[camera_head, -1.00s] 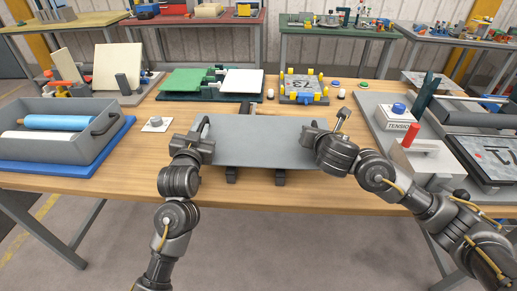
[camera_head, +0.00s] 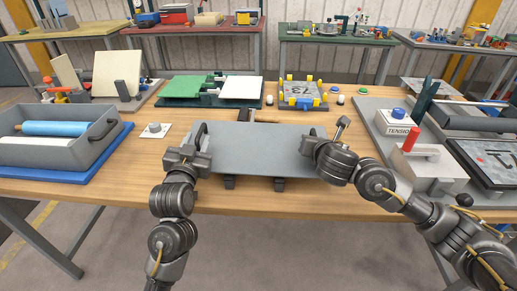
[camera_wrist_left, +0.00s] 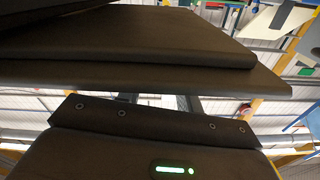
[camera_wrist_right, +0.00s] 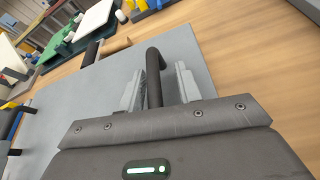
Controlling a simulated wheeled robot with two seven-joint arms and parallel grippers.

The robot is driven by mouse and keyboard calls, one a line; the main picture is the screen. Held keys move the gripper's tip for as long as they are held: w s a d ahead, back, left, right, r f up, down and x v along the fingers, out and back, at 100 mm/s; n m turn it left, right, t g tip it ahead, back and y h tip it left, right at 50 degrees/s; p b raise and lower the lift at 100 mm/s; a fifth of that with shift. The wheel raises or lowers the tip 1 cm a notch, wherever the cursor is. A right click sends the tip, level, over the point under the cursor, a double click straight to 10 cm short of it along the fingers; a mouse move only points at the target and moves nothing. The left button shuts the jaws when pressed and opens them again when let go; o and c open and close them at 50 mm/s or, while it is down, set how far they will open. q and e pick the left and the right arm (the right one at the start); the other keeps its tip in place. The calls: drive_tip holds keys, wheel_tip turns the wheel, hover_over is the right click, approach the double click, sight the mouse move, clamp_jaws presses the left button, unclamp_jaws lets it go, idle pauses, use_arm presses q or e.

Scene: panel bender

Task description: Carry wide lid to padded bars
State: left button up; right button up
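The wide lid (camera_head: 262,148) is a flat grey panel with a dark handle at each end. It lies across the dark padded bars (camera_head: 280,184), whose front ends show below its near edge. I cannot tell if it touches them. My left gripper (camera_head: 198,142) is at the lid's left handle; its grip is hidden, and dark surfaces fill much of the left wrist view. My right gripper (camera_wrist_right: 163,85) has its fingers on both sides of the right handle (camera_wrist_right: 154,75), with a gap on one side. The lid also shows in the right wrist view (camera_wrist_right: 85,105).
A grey bin (camera_head: 95,151) with rolls on a blue base stands left. A box marked TENSION (camera_head: 397,130) and a red-handled device (camera_head: 410,142) stand right. Behind the lid are a green and white rack (camera_head: 183,88) and a yellow-pegged fixture (camera_head: 300,100).

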use_arm(q)
drive_tip(key=s, duration=0.3)
drive_tip(key=s+a+f, duration=0.1)
drive_tip(key=shift+s, duration=0.3)
use_arm(e)
drive_tip(key=shift+a+f, duration=0.1)
drive_tip(key=shift+a, duration=0.15)
use_arm(q)
drive_tip(key=shift+s+d+r, duration=0.1)
drive_tip(key=shift+s+r, duration=0.1)
drive_tip(key=shift+s, duration=0.05)
use_arm(e)
drive_tip(key=shift+s+d, duration=0.1)
use_arm(q)
drive_tip(key=shift+r, duration=0.1)
use_arm(e)
drive_tip(key=v, duration=1.2)
